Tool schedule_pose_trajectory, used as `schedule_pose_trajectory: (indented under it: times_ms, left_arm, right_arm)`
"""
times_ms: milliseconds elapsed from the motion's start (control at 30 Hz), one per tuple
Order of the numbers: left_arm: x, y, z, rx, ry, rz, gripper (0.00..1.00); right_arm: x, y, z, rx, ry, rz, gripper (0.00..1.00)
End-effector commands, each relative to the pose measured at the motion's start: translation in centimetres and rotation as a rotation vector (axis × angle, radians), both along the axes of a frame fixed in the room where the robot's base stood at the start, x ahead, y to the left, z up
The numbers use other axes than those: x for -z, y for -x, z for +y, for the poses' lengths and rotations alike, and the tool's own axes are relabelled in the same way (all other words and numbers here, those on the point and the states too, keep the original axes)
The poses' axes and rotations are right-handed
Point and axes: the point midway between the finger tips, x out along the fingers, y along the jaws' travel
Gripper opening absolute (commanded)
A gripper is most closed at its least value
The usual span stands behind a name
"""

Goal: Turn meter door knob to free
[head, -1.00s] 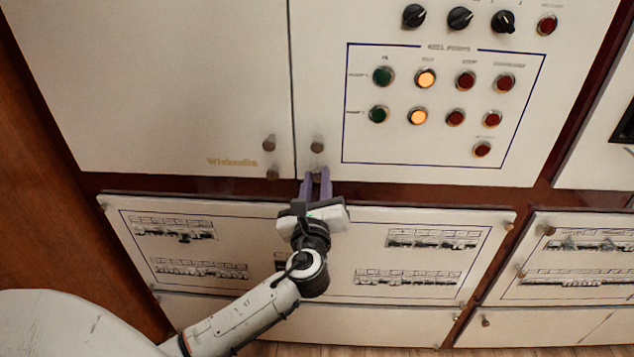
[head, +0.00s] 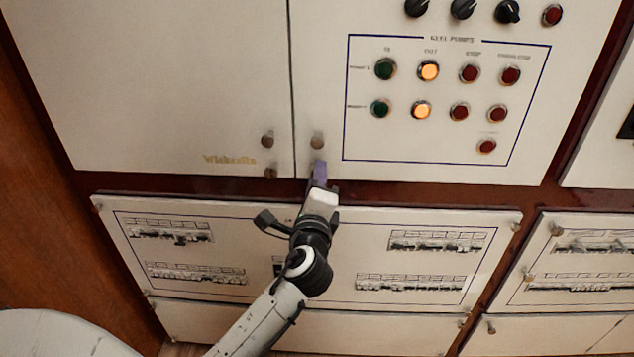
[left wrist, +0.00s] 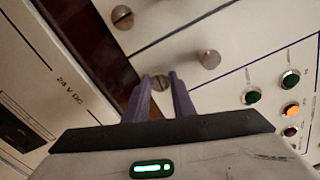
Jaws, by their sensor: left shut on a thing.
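My left gripper (head: 320,172) reaches up to the lower left corner of the white panel with the lamps. Its purple fingers are shut on a small round knob (left wrist: 162,82), which shows between the fingertips in the left wrist view and has a slot in its face. In the head view the fingers hide this knob. The gripper is rolled, so its fingers appear nearly edge-on in the head view. Another knob (head: 317,142) sits just above the held one; it also shows in the left wrist view (left wrist: 209,59). My right gripper is not in view.
Two more knobs (head: 267,141) sit on the left door (head: 180,80). Lamps and push buttons (head: 428,71) fill the framed area to the right, with black rotary switches (head: 462,9) above. A lower panel (head: 330,220) with breaker rows lies behind my wrist.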

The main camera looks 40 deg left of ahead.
Motion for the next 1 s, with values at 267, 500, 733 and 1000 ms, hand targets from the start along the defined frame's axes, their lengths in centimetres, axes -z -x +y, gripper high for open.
schedule_pose_trajectory:
  times_ms: [267,500,733,1000]
  left_arm:
    - [0.08,-0.01,0.03,-0.001,0.089,-0.054,0.00]
    - [0.01,0.00,0.04,-0.001,0.110,-0.067,0.00]
    - [0.00,0.00,0.04,-0.001,0.111,-0.067,0.00]
    - [0.00,-0.01,0.02,0.000,0.110,-0.067,0.42]
  right_arm:
    - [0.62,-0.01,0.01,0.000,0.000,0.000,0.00]
    - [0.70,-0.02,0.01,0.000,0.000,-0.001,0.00]
    - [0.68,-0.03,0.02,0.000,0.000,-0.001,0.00]
    - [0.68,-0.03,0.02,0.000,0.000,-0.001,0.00]
